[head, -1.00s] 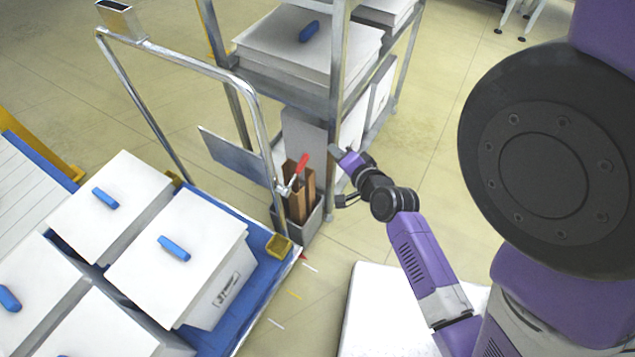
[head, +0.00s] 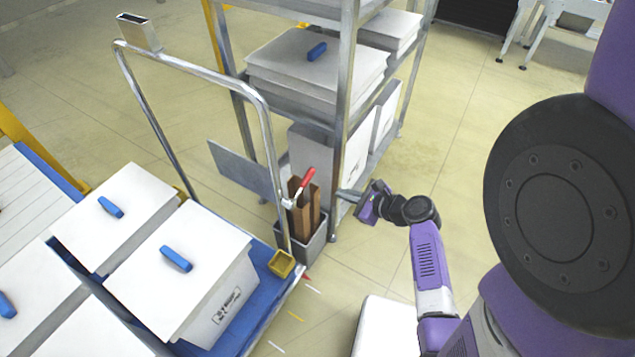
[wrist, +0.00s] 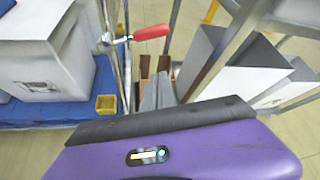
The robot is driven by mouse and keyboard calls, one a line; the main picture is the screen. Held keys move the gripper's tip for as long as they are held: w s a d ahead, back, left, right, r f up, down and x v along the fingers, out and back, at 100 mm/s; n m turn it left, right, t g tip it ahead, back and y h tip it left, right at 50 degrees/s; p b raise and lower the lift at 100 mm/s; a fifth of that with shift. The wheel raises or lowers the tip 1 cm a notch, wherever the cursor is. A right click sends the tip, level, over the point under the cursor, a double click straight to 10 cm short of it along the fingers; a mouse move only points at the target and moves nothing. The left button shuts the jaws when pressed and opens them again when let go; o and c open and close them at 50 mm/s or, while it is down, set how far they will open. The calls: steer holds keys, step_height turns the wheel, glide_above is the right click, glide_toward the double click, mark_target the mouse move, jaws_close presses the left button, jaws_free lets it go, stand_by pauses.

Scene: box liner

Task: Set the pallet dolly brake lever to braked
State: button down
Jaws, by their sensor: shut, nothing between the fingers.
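The pallet dolly (head: 262,308) is blue with a grey tubular push handle and carries white lidded boxes. Its brake lever has a red grip (head: 307,180) and is mounted on the handle's right upright, with the grip tilted up and to the right in the head view. In the wrist view the red grip (wrist: 152,32) lies nearly level, pointing right from its metal clamp. My gripper (head: 345,194) is to the right of the lever and slightly lower, apart from it. In the wrist view its closed fingers (wrist: 158,90) are below the red grip, with nothing between them.
A grey bin with brown cardboard pieces (head: 307,240) stands behind the lever. A metal shelf rack (head: 340,120) with white boxes stands close to my gripper. A yellow corner cup (head: 281,263) sits on the dolly. Open floor lies to the right.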

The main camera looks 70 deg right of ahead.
steer(key=shift+w, duration=0.1)
steer(key=w+d+f, duration=0.1)
steer(key=w+d, duration=0.1)
steer(key=w, duration=0.7)
steer(key=shift+d+b, duration=0.3)
steer(key=shift+d, duration=0.1)
